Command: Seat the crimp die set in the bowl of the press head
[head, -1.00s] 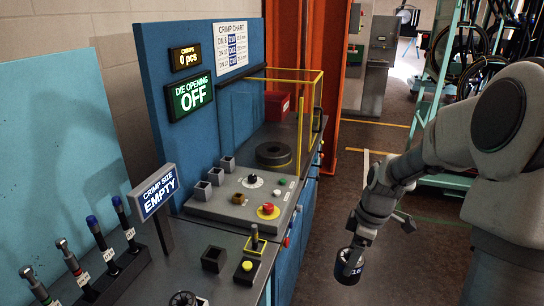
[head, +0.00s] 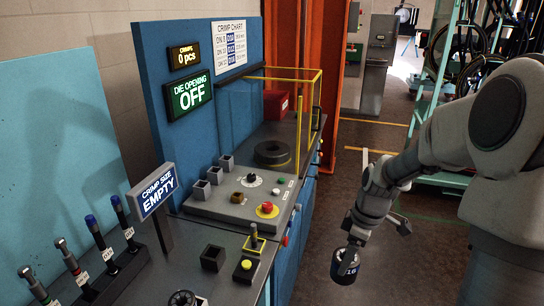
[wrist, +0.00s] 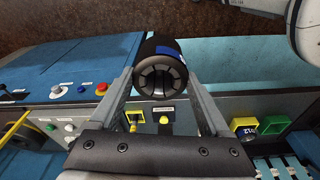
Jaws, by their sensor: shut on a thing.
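My gripper (head: 350,251) is shut on the crimp die set (head: 344,268), a short dark cylinder with a blue "16" label, held over the floor to the right of the bench. In the wrist view the die set (wrist: 160,68) sits between both fingers, its segmented round end facing the camera. A dark round ring with a central hollow (head: 272,153), which looks like the press head bowl, lies on the bench inside a yellow guard frame (head: 321,100). It is well apart from the die set, up and to the left. I cannot make out the inside of the hollow.
A control panel (head: 240,202) with buttons and a red stop knob stands in front of the ring. Signs read die opening "OFF" (head: 190,102) and crimp size "EMPTY" (head: 153,191). Hand tools (head: 100,240) stand at the left.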

